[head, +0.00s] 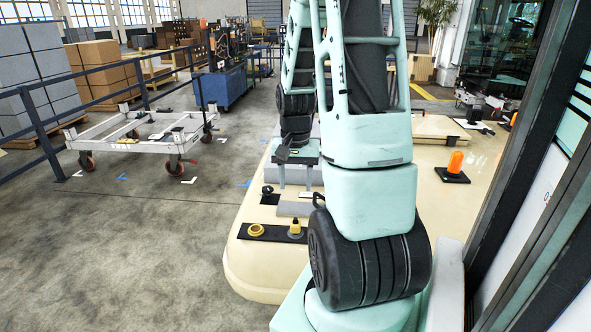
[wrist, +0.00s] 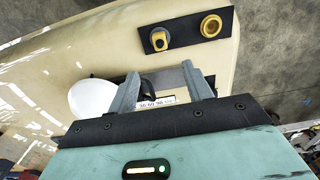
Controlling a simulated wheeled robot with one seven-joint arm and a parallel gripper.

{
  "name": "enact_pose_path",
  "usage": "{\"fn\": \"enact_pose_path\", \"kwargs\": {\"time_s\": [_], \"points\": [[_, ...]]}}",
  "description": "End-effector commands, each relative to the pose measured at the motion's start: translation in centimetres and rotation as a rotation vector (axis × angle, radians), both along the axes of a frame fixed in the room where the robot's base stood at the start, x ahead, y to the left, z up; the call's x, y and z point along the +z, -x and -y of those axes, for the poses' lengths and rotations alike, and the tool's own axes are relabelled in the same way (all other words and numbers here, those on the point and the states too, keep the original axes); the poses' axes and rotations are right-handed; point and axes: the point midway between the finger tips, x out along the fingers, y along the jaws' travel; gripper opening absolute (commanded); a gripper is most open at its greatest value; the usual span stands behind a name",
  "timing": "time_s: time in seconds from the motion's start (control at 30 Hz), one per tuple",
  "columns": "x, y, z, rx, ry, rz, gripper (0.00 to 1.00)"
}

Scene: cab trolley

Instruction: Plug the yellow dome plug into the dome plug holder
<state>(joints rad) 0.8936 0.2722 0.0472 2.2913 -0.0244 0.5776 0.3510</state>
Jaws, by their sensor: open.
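The yellow dome plug (head: 295,227) stands on a black plate at the front of the cream surface, with a grey part around its lower end. It also shows in the wrist view (wrist: 159,39), near the top. The dome plug holder, seemingly the yellow ring (head: 256,230), lies on the same plate to the left; in the wrist view (wrist: 211,25) it is right of the plug. My gripper (head: 296,183) is open, fingers pointing down, behind the plug and apart from it. In the wrist view my gripper (wrist: 158,82) shows both fingers below the plug, with no plug between them.
The black plate (head: 275,234) lies on the cream surface (head: 250,270). A white oval thing (wrist: 92,99) and a dark part are by my fingers. An orange beacon (head: 455,163) stands to the right. A dark post (head: 535,130) borders the right.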

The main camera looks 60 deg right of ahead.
Motion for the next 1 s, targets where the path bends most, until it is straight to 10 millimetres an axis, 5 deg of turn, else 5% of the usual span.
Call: {"fn": "enact_pose_path", "kwargs": {"time_s": [0.2, 0.6, 0.63, 0.8, 1.0], "points": [[3.0, 0.0, 0.0, 0.001, 0.001, 0.002, 0.50], [3.8, 0.0, -0.1, 0.001, -0.001, 0.000, 0.50], [3.8, 0.0, -0.1, 0.001, -0.001, 0.000, 0.53], [3.8, 0.0, -0.1, 0.001, -0.001, 0.000, 1.00], [3.8, 0.0, -0.1, 0.001, -0.001, 0.000, 1.00]]}}
